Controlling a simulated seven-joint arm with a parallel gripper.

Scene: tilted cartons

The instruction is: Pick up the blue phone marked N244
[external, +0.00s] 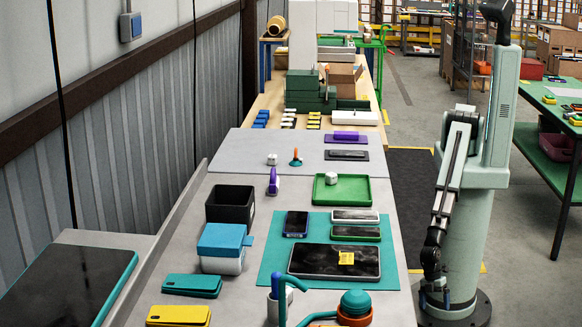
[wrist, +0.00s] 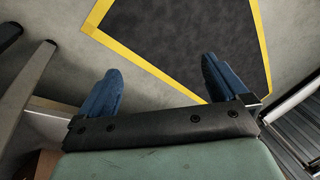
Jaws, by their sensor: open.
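A phone with a dark screen and a blue-purple edge (external: 296,223) lies on the teal mat (external: 267,262), left of a white-edged phone (external: 355,216) and a green-edged phone (external: 355,233). It is the bluest phone I can make out, but no N244 marking is readable. My gripper (wrist: 160,84) is open and empty in the wrist view, its two blue fingers spread apart over the floor. In the external view my arm hangs folded beside its pale green column, right of the table and away from the phones. The wrist view shows no phone.
A large tablet (external: 310,262) with a yellow note lies in front of the phones. A green tray (external: 324,199) stands behind them. A black bin (external: 230,205) and a blue-lidded box (external: 222,243) stand left. Teal (external: 191,286) and yellow (external: 178,316) phone-shaped items lie front left.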

